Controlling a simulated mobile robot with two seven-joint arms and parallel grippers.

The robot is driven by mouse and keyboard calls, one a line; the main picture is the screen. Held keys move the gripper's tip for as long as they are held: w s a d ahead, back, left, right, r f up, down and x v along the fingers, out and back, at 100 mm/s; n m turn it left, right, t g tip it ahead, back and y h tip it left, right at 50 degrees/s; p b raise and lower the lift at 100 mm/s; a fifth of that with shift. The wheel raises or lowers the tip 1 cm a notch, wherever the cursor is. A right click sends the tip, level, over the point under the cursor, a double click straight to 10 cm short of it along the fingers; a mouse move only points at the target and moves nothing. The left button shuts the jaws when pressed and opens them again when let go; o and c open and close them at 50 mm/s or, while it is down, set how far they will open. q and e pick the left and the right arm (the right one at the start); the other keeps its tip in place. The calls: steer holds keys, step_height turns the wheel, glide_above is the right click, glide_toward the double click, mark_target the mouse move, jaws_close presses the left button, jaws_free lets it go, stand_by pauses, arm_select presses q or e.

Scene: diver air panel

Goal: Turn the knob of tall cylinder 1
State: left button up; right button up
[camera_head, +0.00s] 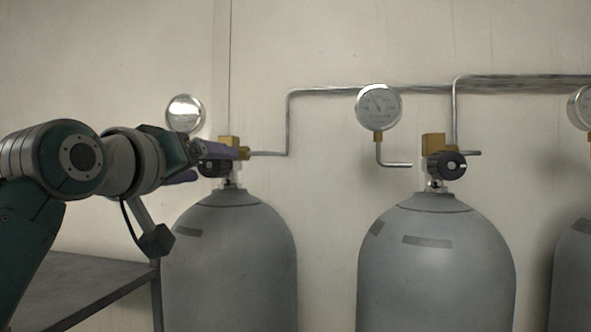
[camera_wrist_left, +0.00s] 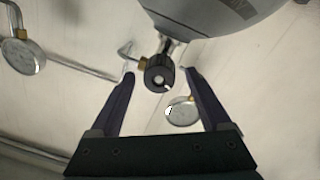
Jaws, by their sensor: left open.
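A tall grey cylinder (camera_head: 230,250) stands at the left in the head view, with a brass valve and a dark round knob (camera_head: 213,166) at its top. My left gripper (camera_head: 215,165) is at this knob and hides part of it. In the left wrist view the knob (camera_wrist_left: 159,77) lies between the tips of the two open fingers of my left gripper (camera_wrist_left: 160,78), with a gap on each side. A second grey cylinder (camera_head: 437,260) with its own dark knob (camera_head: 446,165) stands in the middle. My right gripper is not in view. No number shows on the cylinders.
Round gauges hang on the wall above the left cylinder (camera_head: 185,113) and the middle one (camera_head: 379,107). Metal pipes (camera_head: 330,91) run along the wall. A dark table (camera_head: 85,285) stands at the lower left. Another cylinder (camera_head: 575,270) is cut off at the right edge.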

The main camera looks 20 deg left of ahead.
arm_select(q)
steer(key=s+d+b, duration=0.1)
steer(key=s+b, duration=0.2)
steer(key=s, duration=0.5)
steer(key=shift+s+d, duration=0.15)
steer(key=shift+d, duration=0.1)
